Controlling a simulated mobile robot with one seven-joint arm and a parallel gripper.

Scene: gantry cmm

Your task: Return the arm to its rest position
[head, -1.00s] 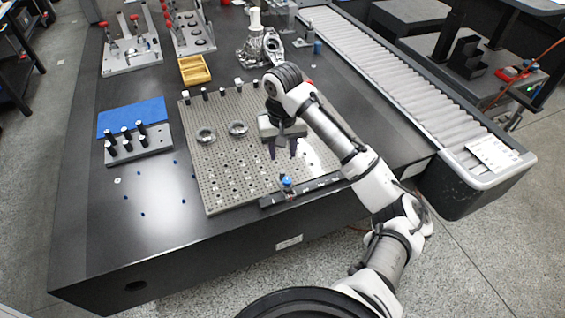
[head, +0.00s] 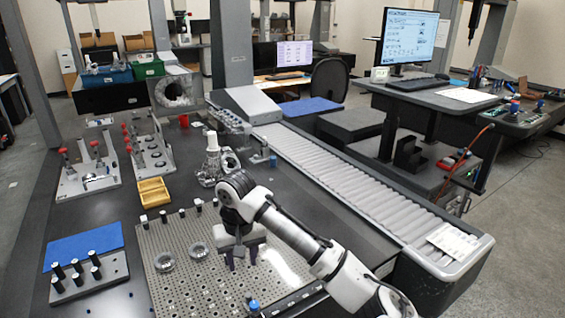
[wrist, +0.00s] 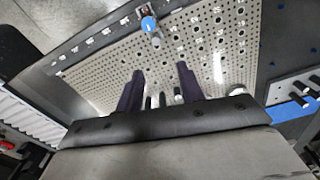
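My gripper (head: 241,257) hangs over the right part of the perforated fixture plate (head: 213,283), fingers pointing down. In the wrist view its two dark fingers (wrist: 159,88) stand apart with a gap between them, and nothing is held there. My arm reaches in from the lower right and is bent over the plate. Part of the plate is hidden behind my gripper and forearm.
Two metal rings (head: 198,251) sit on the plate. A blue-topped knob (head: 254,305) stands at its front edge. A yellow tray (head: 153,192) and red-handled clamps lie farther back. A roller conveyor (head: 345,190) runs along the right. A blue mat (head: 84,246) lies left.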

